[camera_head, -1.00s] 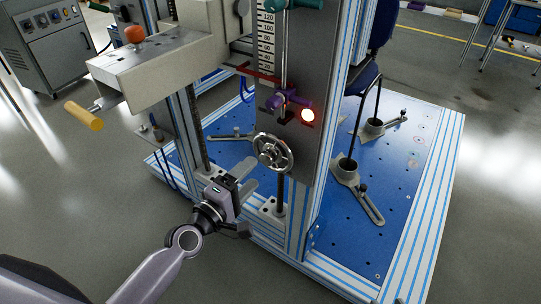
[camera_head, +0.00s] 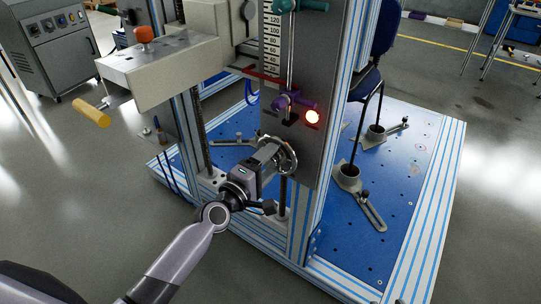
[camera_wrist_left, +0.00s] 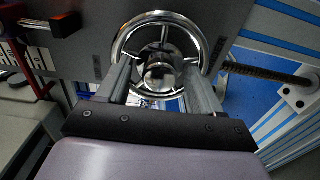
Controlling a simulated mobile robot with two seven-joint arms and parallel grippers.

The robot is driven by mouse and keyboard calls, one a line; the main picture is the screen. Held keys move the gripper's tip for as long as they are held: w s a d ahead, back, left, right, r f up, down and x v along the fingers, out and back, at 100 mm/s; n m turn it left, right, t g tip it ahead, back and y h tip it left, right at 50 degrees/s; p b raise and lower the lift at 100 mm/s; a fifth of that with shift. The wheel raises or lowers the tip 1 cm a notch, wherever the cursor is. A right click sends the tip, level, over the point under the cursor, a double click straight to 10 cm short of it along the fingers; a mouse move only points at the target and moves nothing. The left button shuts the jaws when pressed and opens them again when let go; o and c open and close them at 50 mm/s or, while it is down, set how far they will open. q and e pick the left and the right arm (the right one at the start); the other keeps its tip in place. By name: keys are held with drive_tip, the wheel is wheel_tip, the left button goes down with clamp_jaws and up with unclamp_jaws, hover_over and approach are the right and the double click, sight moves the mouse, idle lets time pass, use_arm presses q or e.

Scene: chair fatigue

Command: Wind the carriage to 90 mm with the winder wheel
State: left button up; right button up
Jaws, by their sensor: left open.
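The chrome winder wheel (camera_head: 289,157) is on the grey upright plate, partly hidden behind my left gripper (camera_head: 272,152) in the head view. In the left wrist view the wheel (camera_wrist_left: 160,45) shows almost whole, with spokes and a round hub. My left gripper (camera_wrist_left: 160,84) is open, its two fingers pointing at the wheel on either side of the hub. I cannot tell whether they touch the wheel. The scale (camera_head: 271,42) has numbers from 20 up past 120, and a red pointer bar (camera_head: 262,75) crosses near its low end. My right gripper is not in view.
Aluminium posts and a blue base plate (camera_head: 390,190) surround the area.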

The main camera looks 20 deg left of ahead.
use_arm(q)
drive_tip(key=shift+w+d+r, duration=0.1)
drive_tip(key=shift+w+r, duration=0.3)
drive_tip(key=shift+r, duration=0.05)
drive_tip(key=shift+s+f+p, duration=0.4)
drive_tip(key=shift+s, duration=0.25)
drive_tip(key=shift+v, duration=1)
drive_tip(key=shift+s+a, duration=0.35)
drive_tip(key=shift+s, duration=0.15)
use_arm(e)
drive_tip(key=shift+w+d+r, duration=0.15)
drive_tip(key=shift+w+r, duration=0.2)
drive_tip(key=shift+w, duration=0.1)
use_arm(q)
drive_tip(key=n, duration=0.3)
drive_tip(key=shift+s, duration=0.1)
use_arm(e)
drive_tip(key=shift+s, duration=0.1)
use_arm(q)
drive_tip(key=n, duration=0.3)
drive_tip(key=shift+n+p, duration=0.4)
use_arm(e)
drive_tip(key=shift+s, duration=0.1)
